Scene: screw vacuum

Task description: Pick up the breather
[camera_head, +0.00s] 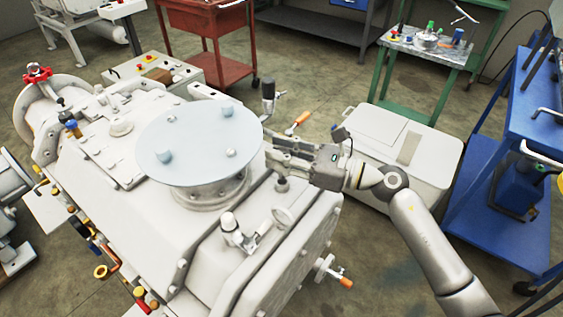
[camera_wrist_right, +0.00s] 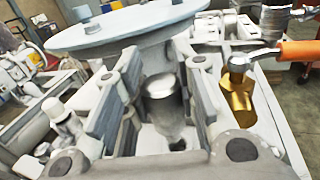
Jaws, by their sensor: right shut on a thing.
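The machine (camera_head: 205,250) is a large pale housing in the head view, with a round light-blue disc (camera_head: 185,142) on top. My right gripper (camera_head: 273,151) reaches in from the right, beside the disc's right edge. In the right wrist view its two fingers (camera_wrist_right: 166,62) stand either side of a short silver cylinder with a flat top (camera_wrist_right: 162,86), which looks like the breather. The fingers appear closed on its sides. Its lower part is partly hidden between the fingers, and I cannot tell whether it is lifted. My left gripper is not in view.
A brass valve (camera_wrist_right: 237,98) with an orange handle (camera_wrist_right: 299,50) stands close to the right finger. A pale box (camera_head: 400,150) is on the floor behind my right arm. A blue cart (camera_head: 510,195) is at the right, and a red cart (camera_head: 220,75) at the back.

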